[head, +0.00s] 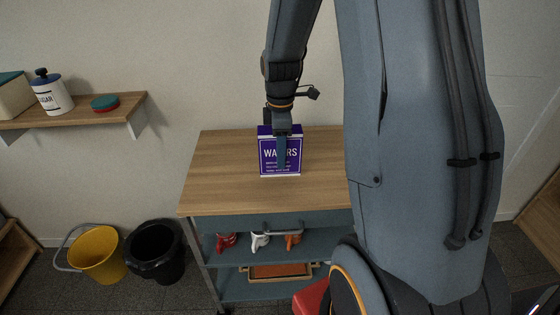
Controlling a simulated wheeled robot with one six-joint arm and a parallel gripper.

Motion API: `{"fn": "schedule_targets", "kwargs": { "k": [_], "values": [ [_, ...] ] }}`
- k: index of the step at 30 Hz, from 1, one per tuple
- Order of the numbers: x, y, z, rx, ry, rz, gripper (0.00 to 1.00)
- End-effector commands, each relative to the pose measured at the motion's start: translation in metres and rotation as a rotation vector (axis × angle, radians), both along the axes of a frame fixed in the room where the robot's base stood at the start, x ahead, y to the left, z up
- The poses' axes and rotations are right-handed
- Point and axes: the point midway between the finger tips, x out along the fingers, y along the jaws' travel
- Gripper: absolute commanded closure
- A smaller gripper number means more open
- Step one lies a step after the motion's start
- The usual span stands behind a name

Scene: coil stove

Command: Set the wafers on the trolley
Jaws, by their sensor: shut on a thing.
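The wafers (268,168) are a purple box with a white label, upright in the head view. My gripper (281,160) comes down from above and is shut on the box, with one finger across its front face. The trolley (220,180) has a wooden top and blue-grey lower shelves. The box is over the back middle of that top, and its base appears at or very near the surface; I cannot tell whether it touches. The far finger is hidden behind the box.
Mugs (260,240) and a wooden tray (280,271) are on the trolley's lower shelves. A yellow bucket (97,255) and a black bin (155,252) stand to the left. A wall shelf (75,115) holds a sugar jar (52,95). The trolley top's left part is clear.

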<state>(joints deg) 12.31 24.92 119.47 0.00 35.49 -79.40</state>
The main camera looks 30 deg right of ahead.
Motion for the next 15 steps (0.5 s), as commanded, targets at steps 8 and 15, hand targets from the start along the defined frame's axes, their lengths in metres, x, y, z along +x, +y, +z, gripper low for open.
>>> {"fn": "schedule_targets", "kwargs": {
  "k": [8,15],
  "values": [
    [-0.001,0.002,-0.033,0.0,0.003,0.004,0.94],
    [0.0,0.002,-0.035,0.0,0.0,0.004,0.94]
  ]
}}
